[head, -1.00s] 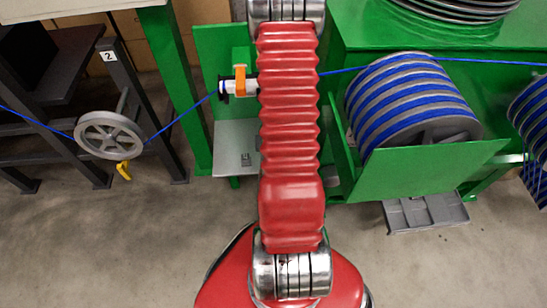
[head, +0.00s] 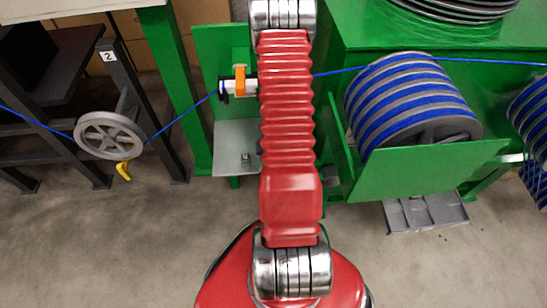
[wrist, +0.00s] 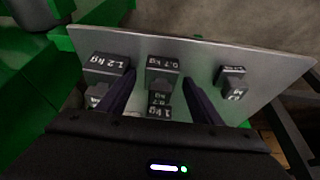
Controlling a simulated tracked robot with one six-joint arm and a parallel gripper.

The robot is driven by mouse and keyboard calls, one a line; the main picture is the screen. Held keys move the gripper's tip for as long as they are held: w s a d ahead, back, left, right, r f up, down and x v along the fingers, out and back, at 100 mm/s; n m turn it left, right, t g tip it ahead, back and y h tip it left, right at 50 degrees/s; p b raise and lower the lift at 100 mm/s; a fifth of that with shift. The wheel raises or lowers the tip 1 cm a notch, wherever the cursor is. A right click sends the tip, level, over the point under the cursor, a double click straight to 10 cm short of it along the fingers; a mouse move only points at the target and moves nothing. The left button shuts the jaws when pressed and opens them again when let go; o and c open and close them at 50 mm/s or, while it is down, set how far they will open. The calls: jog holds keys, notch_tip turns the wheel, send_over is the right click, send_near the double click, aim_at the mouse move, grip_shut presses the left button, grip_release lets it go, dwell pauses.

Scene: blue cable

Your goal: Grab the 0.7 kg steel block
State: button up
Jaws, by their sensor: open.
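In the wrist view, the dark grey steel block marked 0.7 kg (wrist: 162,66) stands on a light metal plate (wrist: 200,58), in the middle of a row of blocks. My gripper (wrist: 158,78) is open and empty. Its two dark fingers point at this block, one to the left and one to the right of it in the picture. I cannot tell whether the fingertips reach down beside it. In the head view my gripper is hidden behind my red arm.
A block marked 1.2 kg (wrist: 107,66) stands close to my left finger. A smaller block (wrist: 232,76) stands to the right, apart from my right finger. In the head view, a green frame, blue cable reel (head: 412,105) and grey pulley (head: 110,135) surround the plate (head: 232,135).

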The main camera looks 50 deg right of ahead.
jog(key=shift+c, duration=0.6)
grip_shut()
dwell(0.5)
